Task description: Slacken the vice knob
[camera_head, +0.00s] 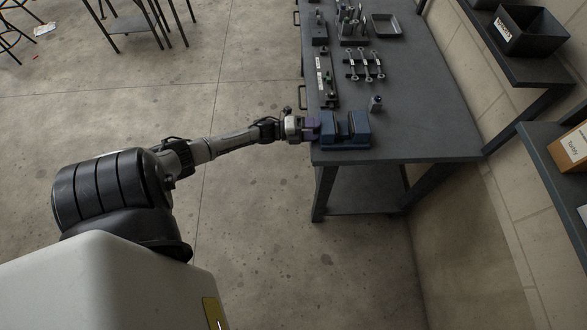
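A blue vice (357,129) sits at the near left corner of the grey workbench, with dark jaws. My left arm reaches in from the left, and my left gripper (313,126) is at the vice's left side, touching it or very close to it. The vice knob cannot be made out; the gripper covers that side of the vice. The fingers are too small and dark to tell whether they are open or shut on the knob. My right gripper is not in view.
The workbench (430,120) holds a small grey part (375,103) just behind the vice, a rack of wrenches (364,66), a long dark fixture (326,80) and a shallow tray (385,26). Shelves with a black bin (530,30) and cardboard box (572,148) stand right. Bench right of the vice is clear.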

